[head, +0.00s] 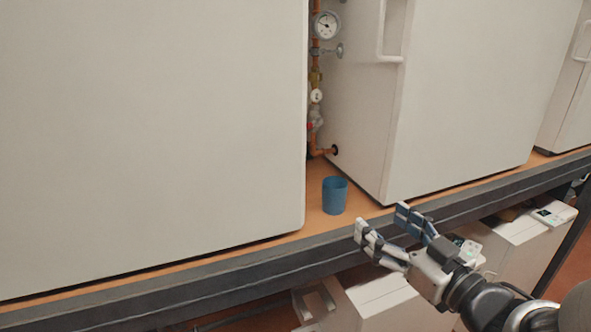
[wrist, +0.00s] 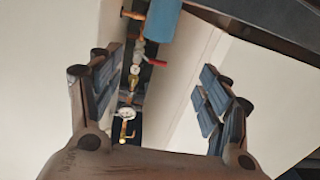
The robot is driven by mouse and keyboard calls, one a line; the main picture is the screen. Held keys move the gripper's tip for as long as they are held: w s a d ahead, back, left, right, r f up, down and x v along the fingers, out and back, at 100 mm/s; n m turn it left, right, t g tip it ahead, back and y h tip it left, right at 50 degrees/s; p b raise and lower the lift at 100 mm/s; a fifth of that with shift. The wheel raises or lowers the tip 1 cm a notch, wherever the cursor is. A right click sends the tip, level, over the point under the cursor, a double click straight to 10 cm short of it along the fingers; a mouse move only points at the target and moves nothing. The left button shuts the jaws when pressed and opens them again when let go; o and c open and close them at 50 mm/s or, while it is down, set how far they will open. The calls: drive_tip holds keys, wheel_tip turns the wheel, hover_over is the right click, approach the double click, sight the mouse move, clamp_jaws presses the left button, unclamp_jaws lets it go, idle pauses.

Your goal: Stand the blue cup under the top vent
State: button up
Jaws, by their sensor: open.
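The blue cup (head: 335,196) stands upright on the wooden shelf, in the gap between two large white cabinets, in front of the copper pipework. In the wrist view the blue cup (wrist: 163,20) shows at the top, cut off by the frame edge, beyond the fingertips. My gripper (head: 380,222) is open and empty, in front of the shelf edge to the lower right of the cup, apart from it. In the wrist view my gripper (wrist: 160,78) has its two padded fingers wide apart. I cannot make out which part is the top vent.
A white cabinet (head: 150,120) fills the left; another white cabinet (head: 460,90) stands right of the gap. Copper pipes with a gauge (head: 326,25) and valves run up behind the cup. The shelf's dark front rail (head: 250,268) crosses below. White boxes (head: 385,300) sit underneath.

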sight(343, 189)
drive_tip(key=p+x, duration=0.3)
drive_tip(key=x, duration=0.7)
drive_tip(key=shift+w+a+f, duration=0.1)
drive_tip(key=shift+w+a, duration=0.05)
drive_tip(key=shift+w, duration=0.15)
drive_tip(key=shift+d+x, duration=0.15)
drive_tip(key=shift+x, duration=1.4)
drive_tip(key=shift+d+x, duration=0.1)
drive_tip(key=shift+x, duration=1.5)
drive_tip(key=shift+c, duration=0.6)
drive_tip(key=c, duration=1.1)
